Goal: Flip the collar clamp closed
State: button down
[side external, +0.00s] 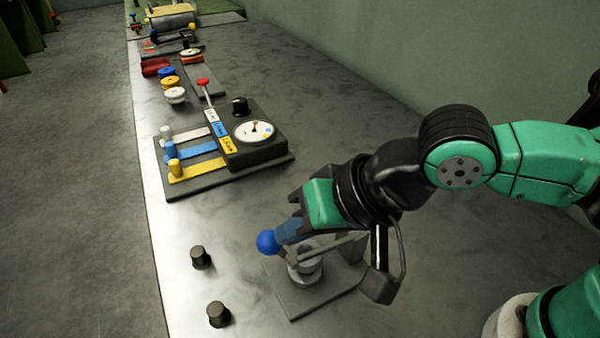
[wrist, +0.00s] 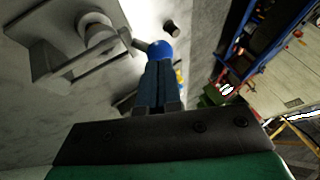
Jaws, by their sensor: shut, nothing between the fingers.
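The collar clamp stands on a grey plate (side external: 292,301) near the front of the bench. Its pale round collar (side external: 304,272) sits on the plate, and a grey arm slants above it. A blue ball knob (side external: 268,242) is at the left end of the clamp's handle; it also shows in the wrist view (wrist: 160,48). My gripper (side external: 287,232) has its blue fingers shut and empty, with the tips right at the knob. I cannot tell whether they touch it. In the wrist view the fingers (wrist: 157,72) point at the knob, and the collar (wrist: 96,30) is at upper left. My gripper hides part of the handle.
Two black knobs (side external: 201,257) (side external: 218,314) stand on the bench left of the clamp. A panel with a dial (side external: 254,131) and white, blue and yellow sliders is behind. Several coloured spools (side external: 171,83) are farther back. The bench right of the panel is clear.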

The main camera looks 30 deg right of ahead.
jog(key=shift+w+a+f, duration=0.25)
jog(key=shift+f, duration=0.2)
jog(key=shift+a+f+h, duration=0.45)
jog(key=shift+f+h, duration=0.25)
jog(key=shift+f, duration=0.05)
jog(key=v, duration=1.4)
jog(key=w+d+f+h, duration=0.1)
jog(key=w+d+f, duration=0.2)
jog(key=d, duration=0.3)
jog(key=w+d+f+n+t+h, duration=0.1)
jog(key=w+d+f, duration=0.2)
jog(key=d, duration=0.4)
jog(key=w+d+f+h, duration=0.1)
jog(key=w+d+f, duration=0.2)
jog(key=d, duration=0.3)
jog(key=shift+w+d+h, duration=0.2)
jog(key=shift+d+h, duration=0.05)
jog(key=shift+h, duration=0.15)
